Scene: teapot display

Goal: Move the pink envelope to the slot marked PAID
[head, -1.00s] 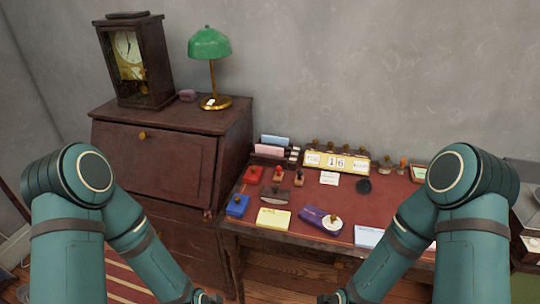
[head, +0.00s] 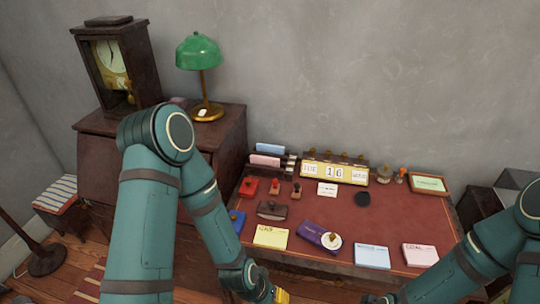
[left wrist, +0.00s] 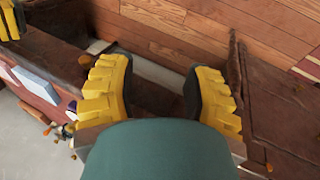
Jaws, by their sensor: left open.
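The pink envelope (head: 420,255) lies flat at the desk's front right, with dark lettering like "COAL". A dark letter rack (head: 285,172) at the back left holds a blue and a pink card; which slot is marked PAID is too small to read. My left gripper (head: 276,294) is low at the front of the desk, left of the pink envelope and apart from it. In the left wrist view it (left wrist: 157,88) is open and empty. My right gripper is at the bottom edge, mostly cut off; its fingers do not show clearly.
A yellow envelope (head: 271,236), a purple item (head: 318,237) and a blue envelope (head: 372,257) lie along the desk front. Behind them stand stamps and a date display (head: 335,172). A green lamp (head: 198,55) and clock stand on the cabinet.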

